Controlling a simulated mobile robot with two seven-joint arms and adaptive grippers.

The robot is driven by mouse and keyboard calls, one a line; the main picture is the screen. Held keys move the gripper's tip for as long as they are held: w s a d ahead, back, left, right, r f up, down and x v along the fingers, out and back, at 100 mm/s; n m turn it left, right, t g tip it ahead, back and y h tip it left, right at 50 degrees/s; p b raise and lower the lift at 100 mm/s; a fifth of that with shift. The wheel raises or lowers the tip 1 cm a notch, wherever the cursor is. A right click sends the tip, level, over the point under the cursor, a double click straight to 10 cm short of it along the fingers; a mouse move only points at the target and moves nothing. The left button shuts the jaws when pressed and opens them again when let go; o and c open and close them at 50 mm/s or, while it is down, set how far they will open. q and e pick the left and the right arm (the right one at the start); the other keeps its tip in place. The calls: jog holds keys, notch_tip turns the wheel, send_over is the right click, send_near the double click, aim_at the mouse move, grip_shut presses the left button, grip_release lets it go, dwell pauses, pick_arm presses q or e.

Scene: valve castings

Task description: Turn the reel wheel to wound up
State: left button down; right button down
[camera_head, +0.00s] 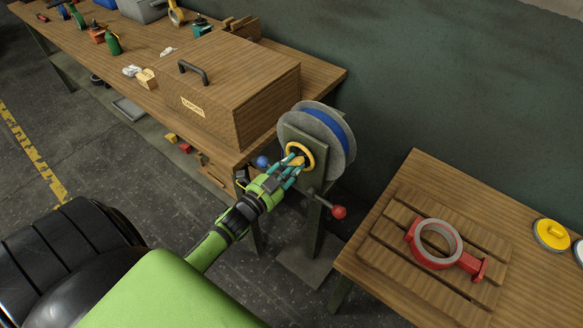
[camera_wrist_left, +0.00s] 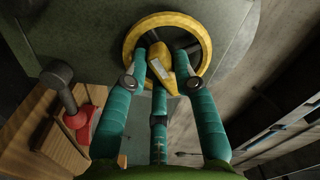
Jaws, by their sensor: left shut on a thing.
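The reel (camera_head: 325,138) is a grey-flanged drum with a blue band, standing on a post between two benches. Its yellow wheel (camera_head: 299,156) faces my left arm. The wheel also shows at the top of the left wrist view (camera_wrist_left: 134,35), with a yellow spoke or hub piece running toward me. My left gripper (camera_head: 293,163) is at the wheel, its teal fingers reaching inside the rim. In the left wrist view the gripper (camera_wrist_left: 168,65) is shut on the wheel, around its yellow middle piece. The fingers hide part of the wheel. My right gripper is not in view.
A wooden box (camera_head: 232,92) with a dark handle sits on the left bench. A red-knobbed lever (camera_head: 338,212) sticks out below the reel. The right bench holds a slatted pallet (camera_head: 388,257), a red ring-shaped casting (camera_head: 411,232) and a yellow disc (camera_head: 551,235).

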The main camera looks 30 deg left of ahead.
pick_arm(q)
jog(key=m+b, duration=0.1)
jog(key=m, duration=0.2)
jog(key=shift+a+m, duration=0.15)
jog(key=shift+m, duration=0.25)
jog(key=m+b, duration=0.1)
jog(key=m, duration=0.2)
jog(key=shift+a+m, duration=0.1)
jog(key=shift+m, duration=0.2)
jog(key=m+b, duration=0.1)
jog(key=m, duration=0.1)
jog(key=m+b, duration=0.1)
jog(key=m, duration=0.3)
jog(key=shift+a+r+b, duration=0.1)
jog(key=shift+r+b, duration=0.15)
jog(key=shift+b, duration=0.15)
jog(key=m+b, duration=0.1)
jog(key=m, duration=0.2)
jog(key=shift+r, duration=0.1)
jog(key=m+b, duration=0.1)
jog(key=m, duration=0.2)
jog(key=shift+r+m, duration=0.15)
jog(key=shift+m, duration=0.25)
jog(key=m, duration=0.5)
jog(key=shift+r+b, duration=0.2)
jog(key=shift+b, duration=0.2)
jog(key=shift+m, duration=0.3)
jog(key=c, duration=1)
grip_release()
jog(key=shift+s, duration=0.1)
